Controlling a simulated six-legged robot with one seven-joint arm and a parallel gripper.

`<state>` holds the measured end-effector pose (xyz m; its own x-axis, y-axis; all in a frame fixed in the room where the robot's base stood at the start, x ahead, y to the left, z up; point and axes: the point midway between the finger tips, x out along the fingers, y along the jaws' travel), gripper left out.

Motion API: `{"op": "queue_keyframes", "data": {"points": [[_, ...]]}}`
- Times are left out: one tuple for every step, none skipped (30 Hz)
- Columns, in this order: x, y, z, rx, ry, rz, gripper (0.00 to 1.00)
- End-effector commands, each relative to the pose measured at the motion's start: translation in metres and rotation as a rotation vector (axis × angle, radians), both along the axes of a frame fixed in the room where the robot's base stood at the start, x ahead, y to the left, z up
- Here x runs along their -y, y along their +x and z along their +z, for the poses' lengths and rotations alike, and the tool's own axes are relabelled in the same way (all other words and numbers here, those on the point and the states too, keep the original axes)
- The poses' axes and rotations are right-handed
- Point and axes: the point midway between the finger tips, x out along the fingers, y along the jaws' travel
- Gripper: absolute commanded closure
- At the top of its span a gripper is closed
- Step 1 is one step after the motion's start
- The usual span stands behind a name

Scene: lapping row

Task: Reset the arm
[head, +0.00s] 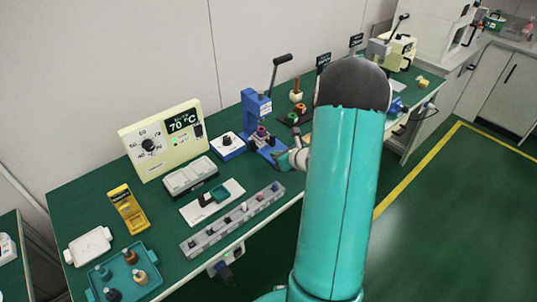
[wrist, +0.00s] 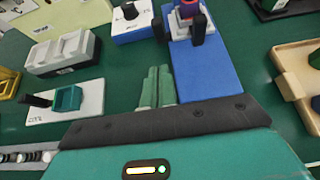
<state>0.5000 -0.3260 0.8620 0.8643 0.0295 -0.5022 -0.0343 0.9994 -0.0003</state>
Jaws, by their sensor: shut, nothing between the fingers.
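My teal arm rises through the right of the head view and hides part of the bench behind it. My gripper (head: 284,160) is at the front edge of the blue press in that view. In the wrist view my gripper (wrist: 158,72) shows two pale green fingers side by side, shut with nothing between them. The blue press (head: 257,118) has a dark lever, and its blue base (wrist: 205,75) lies just right of the fingers in the wrist view. I cannot tell whether the fingers touch it.
The green bench holds a 70 °C control box (head: 163,140), a blue-white dial box (head: 227,146), a white unit with a teal block (head: 212,203), a grey socket strip (head: 233,222), a yellow meter (head: 127,208) and a teal tray (head: 152,272). Floor (head: 450,220) at right is clear.

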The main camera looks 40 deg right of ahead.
Motion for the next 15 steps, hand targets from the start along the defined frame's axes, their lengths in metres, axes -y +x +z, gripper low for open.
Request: {"op": "queue_keyframes", "data": {"points": [[0.001, -0.008, 0.005, 0.0, -0.002, -0.001, 1.0], [0.001, -0.011, 0.007, 0.0, -0.002, -0.001, 1.0], [0.001, -0.015, 0.008, -0.001, -0.001, -0.002, 1.0], [0.001, -0.017, 0.01, -0.001, -0.001, -0.002, 1.0], [0.001, -0.019, 0.011, -0.001, -0.001, -0.001, 1.0], [0.001, -0.021, 0.012, -0.001, -0.001, -0.001, 1.0], [0.001, -0.022, 0.012, -0.001, 0.0, 0.0, 1.0], [0.001, -0.023, 0.012, -0.001, 0.001, -0.001, 1.0], [0.001, -0.023, 0.013, -0.001, 0.001, -0.001, 1.0], [0.001, -0.024, 0.013, -0.001, 0.001, -0.001, 1.0], [0.001, -0.024, 0.013, -0.001, 0.001, -0.001, 1.0], [0.0, -0.024, 0.012, -0.001, 0.001, -0.001, 1.0], [0.0, -0.024, 0.012, -0.001, 0.001, -0.001, 1.0], [0.0, -0.024, 0.013, -0.001, 0.0, 0.0, 1.0], [-0.002, -0.023, 0.014, -0.001, -0.004, 0.007, 1.0]]}}
